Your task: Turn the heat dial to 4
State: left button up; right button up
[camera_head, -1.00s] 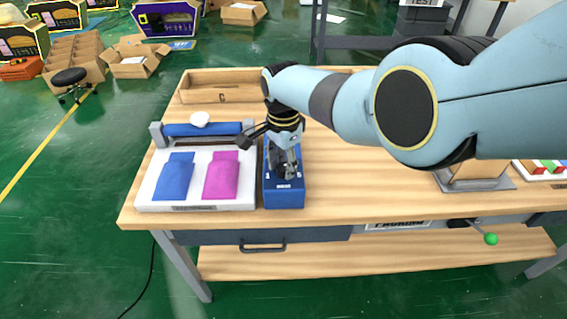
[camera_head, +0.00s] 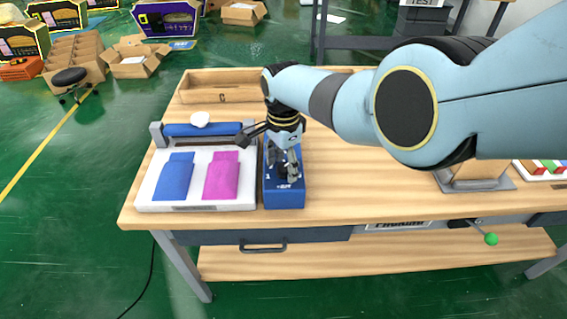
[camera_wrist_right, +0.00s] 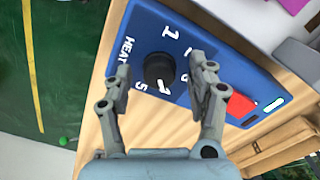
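The blue heat box (camera_head: 284,198) stands on the table, right of the white sealing tray. In the right wrist view, its blue face (camera_wrist_right: 185,20) shows the word HEAT, printed numbers and a black round dial (camera_wrist_right: 158,69). My right gripper (camera_wrist_right: 162,78) is over the dial, with one finger on each side. The fingers are apart, with visible gaps to the dial. White marks lie near the dial's lower edge; I cannot tell which is its pointer. In the head view, the right gripper (camera_head: 284,168) hides the dial. My left gripper is not in view.
The white tray (camera_head: 200,206) holds a blue pouch (camera_head: 174,177) and a magenta pouch (camera_head: 221,177), with a blue roller bar behind. A red switch (camera_wrist_right: 240,104) is on the heat box. A wooden tray (camera_head: 215,94) stands behind. The table's middle is clear.

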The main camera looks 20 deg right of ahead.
aim_at(284, 167)
notch_tip(284, 167, up, 12)
dwell(0.6)
